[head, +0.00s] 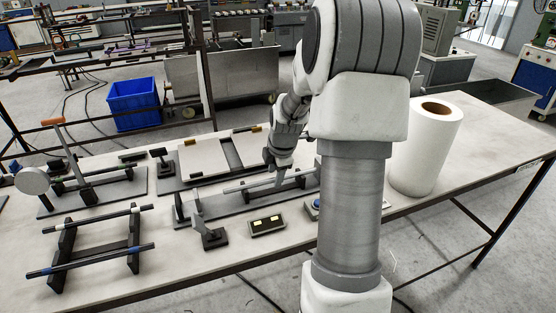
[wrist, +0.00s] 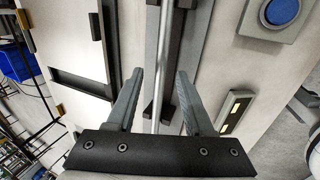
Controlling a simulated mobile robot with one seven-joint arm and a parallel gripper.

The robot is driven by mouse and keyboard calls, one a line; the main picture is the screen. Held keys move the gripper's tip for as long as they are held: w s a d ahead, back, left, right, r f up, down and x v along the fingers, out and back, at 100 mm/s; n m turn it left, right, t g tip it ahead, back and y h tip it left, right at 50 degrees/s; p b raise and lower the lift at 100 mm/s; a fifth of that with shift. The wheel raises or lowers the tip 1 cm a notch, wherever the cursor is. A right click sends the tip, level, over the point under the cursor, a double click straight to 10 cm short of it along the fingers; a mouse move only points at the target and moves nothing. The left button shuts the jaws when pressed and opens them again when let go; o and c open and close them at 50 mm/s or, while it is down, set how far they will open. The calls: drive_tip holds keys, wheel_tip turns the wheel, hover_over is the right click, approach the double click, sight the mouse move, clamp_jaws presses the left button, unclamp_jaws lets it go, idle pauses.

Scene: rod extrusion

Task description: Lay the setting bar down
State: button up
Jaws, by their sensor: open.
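A thin silver bar (head: 250,185), which looks like the setting bar, lies along a long dark grey fixture (head: 235,207) in the middle of the table. In the wrist view the bar (wrist: 158,60) runs lengthwise over black supports on the fixture's base. My gripper (wrist: 160,74) is open, with one finger on each side of the bar. No contact between fingers and bar is clear. In the head view my gripper (head: 273,170) is low over the fixture, partly hidden by my arm. The fixture's right end is hidden behind my arm.
A rack with dark rods (head: 90,255) stands front left. A small stand (head: 210,235), a two-window box (head: 267,226) and a blue button (head: 316,204) sit in front of the fixture. A slotted pale plate (head: 205,160) lies behind. A white roll (head: 425,150) stands right.

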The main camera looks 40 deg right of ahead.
drive_tip(key=p+v, duration=0.1)
drive_tip(key=v, duration=1.6)
drive_tip(key=shift+s, duration=0.1)
